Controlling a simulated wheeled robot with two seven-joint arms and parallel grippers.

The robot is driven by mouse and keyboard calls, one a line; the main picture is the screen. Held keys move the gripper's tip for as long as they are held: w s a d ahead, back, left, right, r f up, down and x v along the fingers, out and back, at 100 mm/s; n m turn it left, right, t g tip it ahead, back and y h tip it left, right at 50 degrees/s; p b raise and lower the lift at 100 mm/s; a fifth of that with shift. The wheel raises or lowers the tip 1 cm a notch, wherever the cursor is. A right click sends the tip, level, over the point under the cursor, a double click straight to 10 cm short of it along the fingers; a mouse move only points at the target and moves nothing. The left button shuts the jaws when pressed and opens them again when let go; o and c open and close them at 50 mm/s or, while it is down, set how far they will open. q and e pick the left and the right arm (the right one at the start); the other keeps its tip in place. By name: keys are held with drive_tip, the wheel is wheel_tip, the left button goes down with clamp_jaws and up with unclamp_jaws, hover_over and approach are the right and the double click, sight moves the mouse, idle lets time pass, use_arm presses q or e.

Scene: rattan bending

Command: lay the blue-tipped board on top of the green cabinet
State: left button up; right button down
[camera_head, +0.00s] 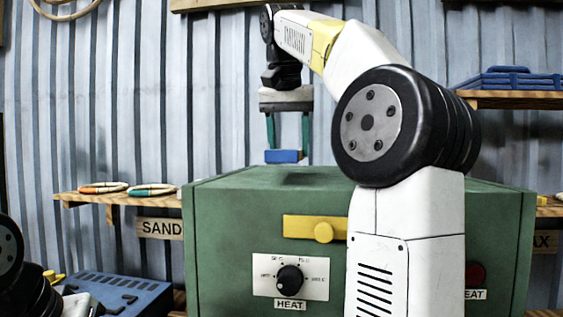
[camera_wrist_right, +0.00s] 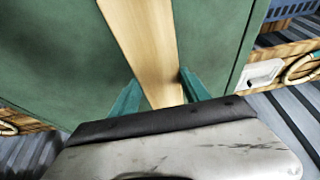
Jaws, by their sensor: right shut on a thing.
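The green cabinet (camera_head: 230,220) stands in the middle of the head view, with a yellow latch and a heat dial on its front. My right gripper (camera_head: 288,146) is above the cabinet top, its teal fingers pointing down and shut on the board. The board's blue tip (camera_head: 283,157) faces the head camera; the rest of it is hidden behind the tip. In the right wrist view, the pale wooden board (camera_wrist_right: 145,45) runs away between the fingers, over the green cabinet top (camera_wrist_right: 215,50). A dark shadow lies on the cabinet top below the board, which appears to hover above it. My left gripper is out of view.
A wooden shelf (camera_head: 88,200) with two rattan rings stands left of the cabinet. A higher shelf (camera_head: 515,99) at right holds a blue tray (camera_head: 520,80). A blue device (camera_head: 125,296) sits at lower left. The visible cabinet top looks clear; my right arm hides part of it.

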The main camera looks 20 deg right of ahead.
drive_tip(key=shift+s+d+f, duration=0.1)
drive_tip(key=shift+s+d, duration=0.1)
drive_tip(key=shift+d, duration=0.85)
drive_tip(key=shift+d+f, duration=0.1)
drive_tip(key=shift+f, duration=1.65)
drive_tip(key=shift+f, duration=0.1)
drive_tip(key=c, duration=0.5)
unclamp_jaws()
drive_tip(key=v, duration=0.6)
drive_tip(key=shift+v, duration=0.85)
